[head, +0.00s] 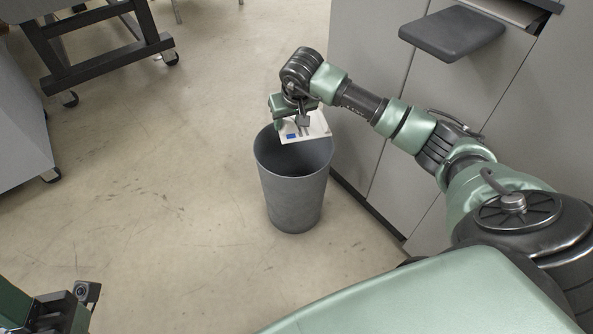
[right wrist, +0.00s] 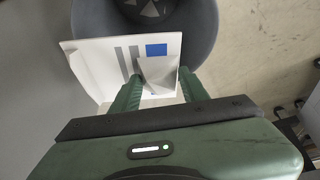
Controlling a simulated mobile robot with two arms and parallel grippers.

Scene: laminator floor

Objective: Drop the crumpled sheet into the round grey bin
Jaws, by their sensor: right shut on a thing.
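The sheet (head: 312,126) is white with grey stripes and a blue patch. My right gripper (head: 291,117) is shut on it and holds it over the mouth of the round grey bin (head: 291,200). In the right wrist view the sheet (right wrist: 95,68) looks mostly flat, with a raised fold pinched between the fingertips (right wrist: 158,82). The bin (right wrist: 205,25) lies beyond it there, its dark inside partly covered by the sheet. The bin stands upright on the floor. At the lower left of the head view, only part of my left arm's end (head: 70,308) shows; its fingers are not visible.
A dark wheeled frame (head: 105,55) and a grey wheeled unit (head: 20,130) stand at the left. The floor left of the bin is clear.

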